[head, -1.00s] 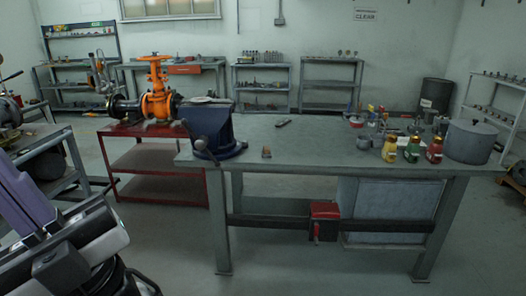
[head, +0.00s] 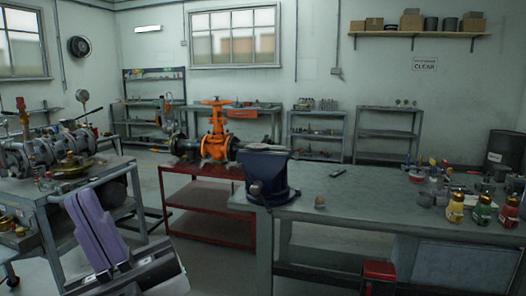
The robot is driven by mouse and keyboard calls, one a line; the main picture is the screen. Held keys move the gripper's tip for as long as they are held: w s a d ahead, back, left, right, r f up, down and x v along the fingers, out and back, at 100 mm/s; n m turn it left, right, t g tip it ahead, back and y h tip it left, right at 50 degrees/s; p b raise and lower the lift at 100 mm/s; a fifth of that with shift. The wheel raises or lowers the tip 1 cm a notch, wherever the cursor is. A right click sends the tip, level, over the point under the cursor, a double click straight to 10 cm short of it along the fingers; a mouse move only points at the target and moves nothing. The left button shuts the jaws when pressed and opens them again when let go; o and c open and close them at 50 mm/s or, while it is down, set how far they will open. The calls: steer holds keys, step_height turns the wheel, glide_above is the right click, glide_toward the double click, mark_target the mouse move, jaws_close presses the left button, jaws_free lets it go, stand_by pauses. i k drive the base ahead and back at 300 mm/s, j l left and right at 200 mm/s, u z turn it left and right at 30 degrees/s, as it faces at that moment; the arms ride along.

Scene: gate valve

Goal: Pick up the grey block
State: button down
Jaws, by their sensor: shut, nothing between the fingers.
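I cannot pick out the grey block with certainty. A small brownish-grey piece (head: 320,202) lies on the workbench (head: 350,222) just right of the blue vise (head: 267,176). A small flat dark item (head: 338,172) lies farther back on the same bench. My gripper (head: 82,203) appears at the lower left as two purple slabs side by side, shut with nothing between them. It is well to the left of the workbench and apart from everything on it.
An orange gate valve (head: 214,135) stands on a red cart (head: 205,200) left of the workbench. A table with pipework (head: 45,150) is at the far left. Several bottles (head: 481,210) crowd the bench's right side. A red box (head: 378,274) hangs below. Floor shows between cart and left table.

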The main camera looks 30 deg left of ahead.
mark_target(320, 202)
steer(key=i+j+z, duration=0.3)
steer(key=i+j, duration=0.3)
steer(key=i, duration=0.25)
steer(key=i+j+z, duration=0.3)
steer(key=i+j, duration=0.5)
